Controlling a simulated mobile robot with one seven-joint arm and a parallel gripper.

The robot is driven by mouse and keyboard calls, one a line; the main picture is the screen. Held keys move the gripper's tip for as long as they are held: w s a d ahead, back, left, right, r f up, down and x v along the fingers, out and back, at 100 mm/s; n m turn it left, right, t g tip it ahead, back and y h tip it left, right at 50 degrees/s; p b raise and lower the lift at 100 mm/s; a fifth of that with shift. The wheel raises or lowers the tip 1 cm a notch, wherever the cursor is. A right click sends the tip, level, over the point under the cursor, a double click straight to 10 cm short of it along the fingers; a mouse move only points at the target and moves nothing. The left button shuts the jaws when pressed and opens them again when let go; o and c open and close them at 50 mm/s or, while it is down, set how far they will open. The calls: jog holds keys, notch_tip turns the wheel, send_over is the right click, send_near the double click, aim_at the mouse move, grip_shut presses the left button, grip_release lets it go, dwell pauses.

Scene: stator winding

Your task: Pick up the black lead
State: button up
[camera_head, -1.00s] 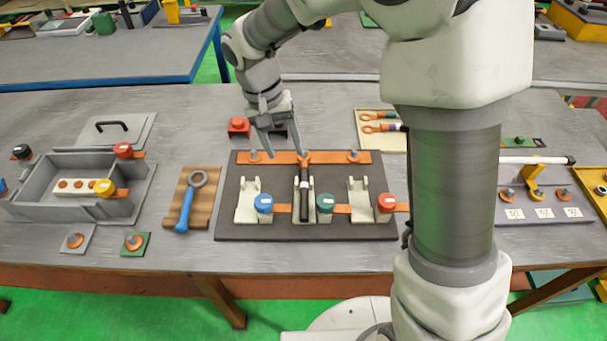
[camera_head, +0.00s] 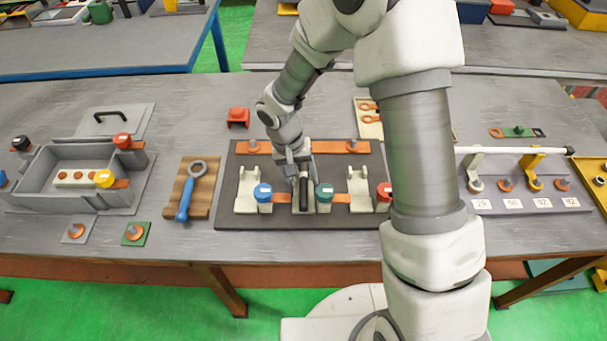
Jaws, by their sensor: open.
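The black lead (camera_head: 303,194) lies in the middle pale bracket of the dark board (camera_head: 233,212), between the blue-capped post (camera_head: 263,192) and the green-capped post (camera_head: 324,193). Its near part is visible; its far end is hidden behind my gripper. My gripper (camera_head: 299,178) is open and points down at the lead, with its fingers close around or just above it. I cannot tell whether the fingers touch it.
A red-capped post (camera_head: 384,191) stands at the board's right. A blue ring wrench (camera_head: 190,190) lies on a wooden block at left, beside a grey open box (camera_head: 55,200). A rack with a white rod (camera_head: 515,150) stands at right, beyond my arm.

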jog(key=shift+f, duration=0.3)
grip_shut()
jog(key=shift+r, duration=0.2)
